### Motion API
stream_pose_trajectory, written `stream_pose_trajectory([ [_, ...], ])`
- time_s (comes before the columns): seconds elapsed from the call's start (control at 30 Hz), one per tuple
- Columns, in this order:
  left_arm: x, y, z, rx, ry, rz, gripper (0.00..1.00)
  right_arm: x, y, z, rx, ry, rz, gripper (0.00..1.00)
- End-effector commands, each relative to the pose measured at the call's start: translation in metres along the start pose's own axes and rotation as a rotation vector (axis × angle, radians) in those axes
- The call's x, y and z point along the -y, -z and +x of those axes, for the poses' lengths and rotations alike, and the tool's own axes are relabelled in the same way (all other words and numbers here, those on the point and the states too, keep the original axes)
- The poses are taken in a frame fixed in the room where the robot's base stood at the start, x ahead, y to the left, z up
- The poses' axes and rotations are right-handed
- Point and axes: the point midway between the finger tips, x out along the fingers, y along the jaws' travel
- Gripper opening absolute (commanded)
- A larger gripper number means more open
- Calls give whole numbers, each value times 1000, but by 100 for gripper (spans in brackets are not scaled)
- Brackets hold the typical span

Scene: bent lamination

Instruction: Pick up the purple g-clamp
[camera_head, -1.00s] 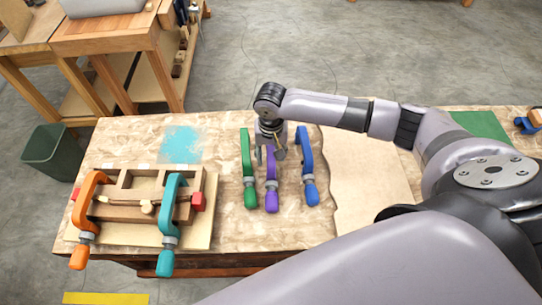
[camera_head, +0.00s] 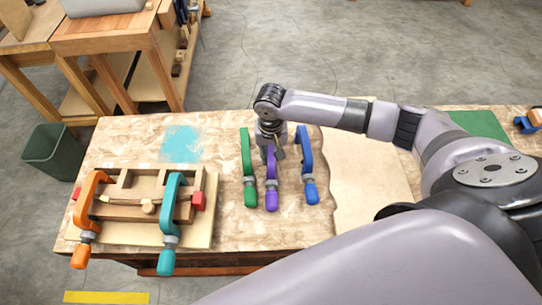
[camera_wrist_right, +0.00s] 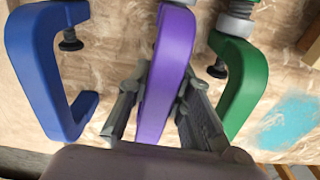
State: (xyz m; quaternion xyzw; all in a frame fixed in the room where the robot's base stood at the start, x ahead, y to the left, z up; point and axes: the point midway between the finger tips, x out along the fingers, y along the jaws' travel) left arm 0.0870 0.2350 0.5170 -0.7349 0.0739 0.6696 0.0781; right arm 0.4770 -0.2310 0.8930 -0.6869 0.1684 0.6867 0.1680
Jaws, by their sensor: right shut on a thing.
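The purple g-clamp (camera_head: 271,178) lies on the workbench between a green clamp (camera_head: 248,170) and a blue clamp (camera_head: 306,165). My right gripper (camera_head: 270,152) reaches down over its far end. In the right wrist view the right gripper (camera_wrist_right: 160,108) has one finger on each side of the purple clamp's frame (camera_wrist_right: 168,75), shut on it. The blue clamp (camera_wrist_right: 42,70) is at the left there and the green clamp (camera_wrist_right: 245,80) at the right, both apart from the fingers. I cannot tell whether the purple clamp is clear of the bench. My left gripper is not in view.
At the bench's left, an orange clamp (camera_head: 88,205) and a teal clamp (camera_head: 171,215) hold a wooden form on a board. A torn-edged pale sheet (camera_head: 370,180) lies right of the blue clamp. A blue paint patch (camera_head: 181,144) marks the bench behind.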

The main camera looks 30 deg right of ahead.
Motion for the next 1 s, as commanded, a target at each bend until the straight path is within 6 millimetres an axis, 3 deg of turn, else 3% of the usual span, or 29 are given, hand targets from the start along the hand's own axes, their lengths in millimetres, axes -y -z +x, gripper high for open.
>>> stream_pose_trajectory([
  [0.2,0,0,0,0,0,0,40,0,0,0,0,0,0,0],
  [0.53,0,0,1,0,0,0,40,0,1,-1,-2,1,0,0],
  [0.73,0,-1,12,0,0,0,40,1,1,-4,-3,3,-1,0],
  [1.0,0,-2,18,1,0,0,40,1,2,-67,-7,6,-3,0],
])
